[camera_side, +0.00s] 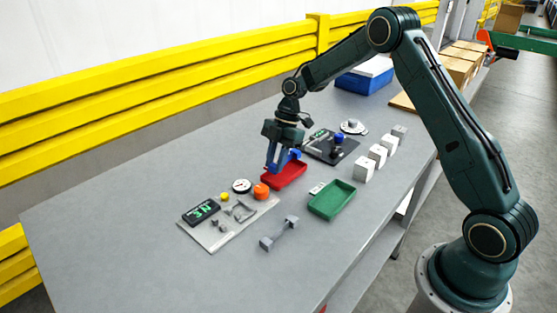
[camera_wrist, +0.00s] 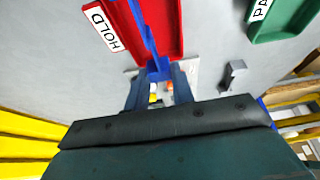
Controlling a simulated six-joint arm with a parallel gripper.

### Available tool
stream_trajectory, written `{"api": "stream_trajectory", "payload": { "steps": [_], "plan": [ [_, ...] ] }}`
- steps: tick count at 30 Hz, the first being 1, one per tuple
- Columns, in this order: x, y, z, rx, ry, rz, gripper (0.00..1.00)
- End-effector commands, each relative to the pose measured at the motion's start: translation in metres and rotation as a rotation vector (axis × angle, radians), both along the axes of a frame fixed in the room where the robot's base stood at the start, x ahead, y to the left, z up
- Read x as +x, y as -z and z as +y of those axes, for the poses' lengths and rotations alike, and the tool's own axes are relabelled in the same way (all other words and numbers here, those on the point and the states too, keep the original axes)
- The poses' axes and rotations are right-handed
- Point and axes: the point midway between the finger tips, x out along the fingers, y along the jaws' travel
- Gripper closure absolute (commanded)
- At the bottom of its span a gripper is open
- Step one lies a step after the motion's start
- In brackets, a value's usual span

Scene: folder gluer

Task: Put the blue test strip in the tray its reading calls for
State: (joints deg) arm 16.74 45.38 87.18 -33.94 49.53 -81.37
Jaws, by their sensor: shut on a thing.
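My gripper (camera_side: 283,163) is shut on the blue test strip (camera_wrist: 148,38) and is at the red tray (camera_side: 287,180). In the wrist view the strip runs out from between the fingers, lengthwise over the red tray (camera_wrist: 168,22), whose label reads HOLD. I cannot tell whether the strip touches the tray floor. In the side view the fingers hide most of the strip. The green tray (camera_side: 332,200) is empty, to the right of the red one. Its label in the wrist view (camera_wrist: 262,8) is cut off after "PA".
A grey plate (camera_side: 212,238) at the left carries a display (camera_side: 201,212) with green characters, a dial (camera_side: 241,186) and knobs. A dark instrument (camera_side: 330,147) stands behind the red tray. Pale blocks (camera_side: 364,169) line the right. A grey dumbbell-shaped part (camera_side: 279,234) lies in front.

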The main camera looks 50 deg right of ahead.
Motion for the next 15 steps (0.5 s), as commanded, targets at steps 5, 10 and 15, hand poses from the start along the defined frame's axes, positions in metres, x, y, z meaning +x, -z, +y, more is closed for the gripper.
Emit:
{"api": "stream_trajectory", "payload": {
  "steps": [5, 10, 15],
  "plan": [
    [0.000, 0.013, 0.000, 0.000, 0.001, 0.002, 0.97],
    [0.000, 0.024, 0.000, 0.000, 0.000, 0.001, 0.97],
    [0.000, 0.031, 0.000, 0.000, 0.001, 0.000, 0.97]
  ]
}}
